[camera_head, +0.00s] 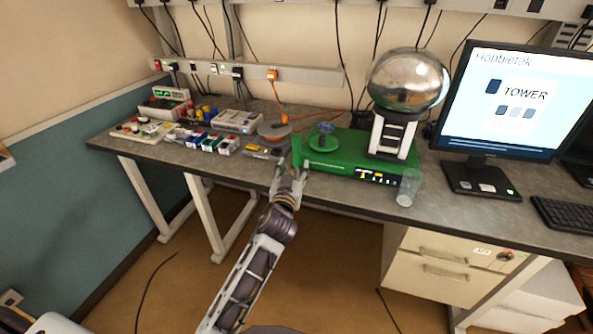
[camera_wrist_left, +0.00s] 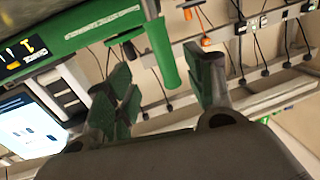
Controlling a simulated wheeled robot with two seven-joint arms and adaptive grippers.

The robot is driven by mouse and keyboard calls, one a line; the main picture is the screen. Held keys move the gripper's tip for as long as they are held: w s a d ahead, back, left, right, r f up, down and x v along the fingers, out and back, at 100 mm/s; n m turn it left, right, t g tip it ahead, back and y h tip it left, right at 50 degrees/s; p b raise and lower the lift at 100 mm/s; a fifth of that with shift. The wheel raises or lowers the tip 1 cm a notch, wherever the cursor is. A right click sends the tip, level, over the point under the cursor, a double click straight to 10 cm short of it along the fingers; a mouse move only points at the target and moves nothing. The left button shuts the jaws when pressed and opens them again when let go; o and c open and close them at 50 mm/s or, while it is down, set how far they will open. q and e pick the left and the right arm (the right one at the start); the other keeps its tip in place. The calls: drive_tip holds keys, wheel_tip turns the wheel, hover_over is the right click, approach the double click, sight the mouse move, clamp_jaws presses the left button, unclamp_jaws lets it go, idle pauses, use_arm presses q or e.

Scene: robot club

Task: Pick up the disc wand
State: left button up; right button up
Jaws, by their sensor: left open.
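An upright green rod (camera_head: 296,150), which looks like the disc wand's handle, stands at the left end of the green device (camera_head: 345,157) on the bench. A green disc (camera_head: 323,143) lies on the device just right of it; I cannot tell whether the two are joined. My left gripper (camera_head: 290,173) is open and empty at the bench's front edge, just below and in front of the rod in the picture. In the left wrist view, the green rod (camera_wrist_left: 161,50) shows between the spread fingers of the left gripper (camera_wrist_left: 166,80), with no clear contact. My right gripper is not in view.
A large silver sphere (camera_head: 408,80) stands on the device. A clear cup (camera_head: 408,187) is at its front right corner. A monitor (camera_head: 507,102) and keyboard (camera_head: 565,213) are further right. Several small boxes and electronics (camera_head: 212,143) crowd the bench on the left.

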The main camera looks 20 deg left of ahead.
sight(296, 153)
use_arm(q)
drive_tip(key=shift+w+a, duration=0.15)
drive_tip(key=shift+w, duration=0.95)
drive_tip(key=shift+w+a, duration=0.15)
drive_tip(key=shift+w, duration=0.9)
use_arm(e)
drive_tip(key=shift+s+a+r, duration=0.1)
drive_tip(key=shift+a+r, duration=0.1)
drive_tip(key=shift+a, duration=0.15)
use_arm(q)
drive_tip(key=shift+w, duration=0.1)
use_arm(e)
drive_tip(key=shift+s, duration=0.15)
use_arm(q)
drive_tip(key=shift+w+a+r+p, duration=0.1)
drive_tip(key=shift+w+a+p, duration=0.15)
drive_tip(key=shift+w, duration=0.35)
drive_tip(key=shift+w+a+r+p, duration=0.15)
drive_tip(key=shift+w+p, duration=0.15)
drive_tip(key=shift+w, duration=0.25)
drive_tip(key=shift+w+a, duration=0.15)
drive_tip(key=shift+w, duration=0.8)
drive_tip(key=shift+w+f, duration=0.1)
drive_tip(key=shift+w, duration=0.25)
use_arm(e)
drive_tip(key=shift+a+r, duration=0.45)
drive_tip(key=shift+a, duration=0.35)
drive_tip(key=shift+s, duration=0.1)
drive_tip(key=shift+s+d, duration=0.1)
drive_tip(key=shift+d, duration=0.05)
